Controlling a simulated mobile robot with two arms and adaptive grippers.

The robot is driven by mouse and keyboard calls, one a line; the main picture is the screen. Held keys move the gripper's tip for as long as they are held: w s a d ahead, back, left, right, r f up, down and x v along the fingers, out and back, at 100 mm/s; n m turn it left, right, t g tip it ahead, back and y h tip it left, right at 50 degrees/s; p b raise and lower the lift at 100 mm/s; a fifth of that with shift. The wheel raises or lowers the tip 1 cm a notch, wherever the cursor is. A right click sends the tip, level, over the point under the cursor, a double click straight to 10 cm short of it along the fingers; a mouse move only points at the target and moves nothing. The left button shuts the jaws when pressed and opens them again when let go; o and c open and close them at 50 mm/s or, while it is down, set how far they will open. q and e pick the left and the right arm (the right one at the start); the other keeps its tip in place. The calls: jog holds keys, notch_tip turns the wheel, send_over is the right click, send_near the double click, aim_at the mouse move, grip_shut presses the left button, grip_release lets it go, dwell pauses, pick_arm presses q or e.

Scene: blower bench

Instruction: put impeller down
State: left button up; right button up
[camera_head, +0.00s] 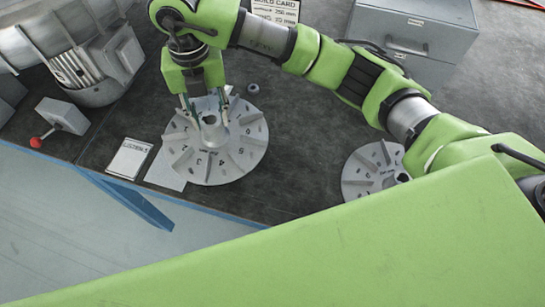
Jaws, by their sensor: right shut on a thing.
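A round grey impeller (232,160) with radial vanes and numbers sits at the bench's middle left, under my right gripper (205,112). The gripper points down and its fingers are shut on the impeller near its raised central hub. Whether the impeller touches the bench top cannot be told from this view. A second similar impeller (366,172) lies on the bench to the right, partly hidden by my right arm. My left gripper is not in view.
A blower housing with motor (85,65) stands at the upper left, and a small box with a red-knobbed lever (62,115) is below it. A booklet (130,158) lies near the front edge. A grey cabinet (405,35) and a build card (275,10) are at the back. Dark bench (290,140) between the impellers is clear.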

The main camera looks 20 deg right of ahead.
aim_at(255, 130)
jog(key=shift+a+r+m, duration=0.15)
jog(key=shift+m, duration=0.15)
jog(key=shift+d, duration=0.2)
jog(key=d+f+p, duration=0.1)
jog(key=d, duration=0.2)
jog(key=s+d+f+p, duration=0.1)
jog(key=d, duration=0.2)
jog(key=d+f+p, duration=0.1)
jog(key=d+f, duration=0.1)
jog(key=d, duration=0.1)
jog(key=shift+s+d+p, duration=0.1)
jog(key=shift+s+p, duration=0.2)
jog(key=shift+s, duration=0.1)
jog(key=d+f, duration=0.1)
jog(key=f, duration=0.1)
jog(key=d+f+p, duration=0.1)
jog(key=f, duration=0.1)
jog(key=shift+s+d, duration=0.25)
jog(key=shift+d, duration=0.1)
jog(key=f, duration=0.2)
jog(key=d+f+p, duration=0.1)
jog(key=f, duration=0.1)
jog(key=shift+s+d+p, duration=0.15)
jog(key=shift+d+p, duration=0.05)
jog(key=shift+p, duration=0.1)
jog(key=shift+f, duration=0.45)
jog(key=shift+f, duration=0.1)
